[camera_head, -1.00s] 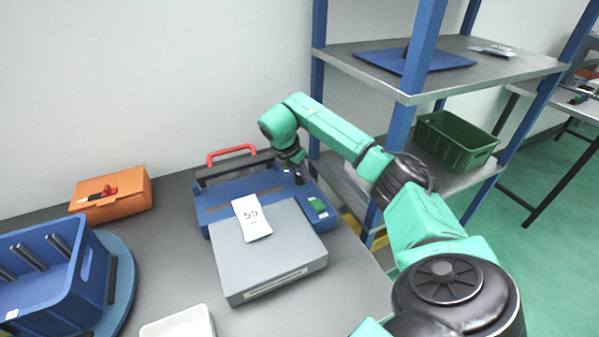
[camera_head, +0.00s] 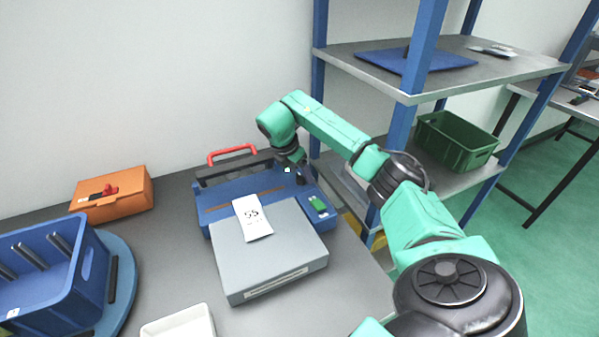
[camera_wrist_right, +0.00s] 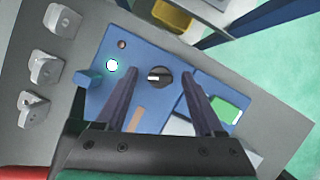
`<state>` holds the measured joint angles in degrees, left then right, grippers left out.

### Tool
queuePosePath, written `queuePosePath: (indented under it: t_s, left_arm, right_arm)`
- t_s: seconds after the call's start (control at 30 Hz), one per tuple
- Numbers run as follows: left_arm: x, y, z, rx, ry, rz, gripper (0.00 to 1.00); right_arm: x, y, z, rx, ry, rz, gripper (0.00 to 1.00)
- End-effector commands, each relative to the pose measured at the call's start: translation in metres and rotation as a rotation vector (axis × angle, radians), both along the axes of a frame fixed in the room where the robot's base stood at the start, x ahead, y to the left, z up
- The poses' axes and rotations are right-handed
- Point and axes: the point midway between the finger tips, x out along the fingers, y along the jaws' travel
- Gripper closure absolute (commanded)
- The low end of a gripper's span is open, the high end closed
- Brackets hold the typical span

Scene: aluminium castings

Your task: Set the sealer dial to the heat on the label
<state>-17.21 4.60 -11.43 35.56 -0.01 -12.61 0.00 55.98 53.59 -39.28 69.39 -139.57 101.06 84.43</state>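The blue sealer (camera_head: 212,211) with a red handle stands at the back of the bench. Its round black dial (camera_wrist_right: 158,77) has a pale pointer mark and sits on the blue panel in the right wrist view. A white label (camera_head: 252,218) reading "55" lies on the grey plate (camera_head: 268,262) at the sealer's front. My right gripper (camera_wrist_right: 160,74) is open, its two fingers on either side of the dial with gaps showing; I cannot tell its height above the panel. In the head view the arm partly hides that spot. My left gripper is not in view.
An orange box (camera_head: 112,196), blue bin (camera_head: 62,290) and white tray (camera_head: 180,325) are on the bench. A blue-posted shelf (camera_head: 400,95) stands right of the sealer.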

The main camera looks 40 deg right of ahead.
Motion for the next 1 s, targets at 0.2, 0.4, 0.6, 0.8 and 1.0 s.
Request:
queuePosePath:
  t_s: [0.2, 0.4, 0.6, 0.8, 1.0]
  left_arm:
    - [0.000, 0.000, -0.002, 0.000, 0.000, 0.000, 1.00]
    - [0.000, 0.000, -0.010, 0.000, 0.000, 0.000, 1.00]
    - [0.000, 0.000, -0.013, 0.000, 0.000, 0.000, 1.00]
    - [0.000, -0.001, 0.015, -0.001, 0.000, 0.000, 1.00]
    - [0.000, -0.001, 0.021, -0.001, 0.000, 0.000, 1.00]
  right_arm:
    - [0.000, 0.003, 0.004, 0.001, 0.000, 0.001, 0.30]
    - [0.000, 0.015, 0.033, 0.000, -0.003, 0.001, 0.30]
    - [-0.002, 0.032, 0.075, 0.000, -0.004, 0.002, 0.30]
    - [-0.004, 0.048, 0.123, -0.002, -0.002, 0.001, 0.30]
    - [-0.005, 0.056, 0.136, 0.000, 0.000, 0.000, 0.30]
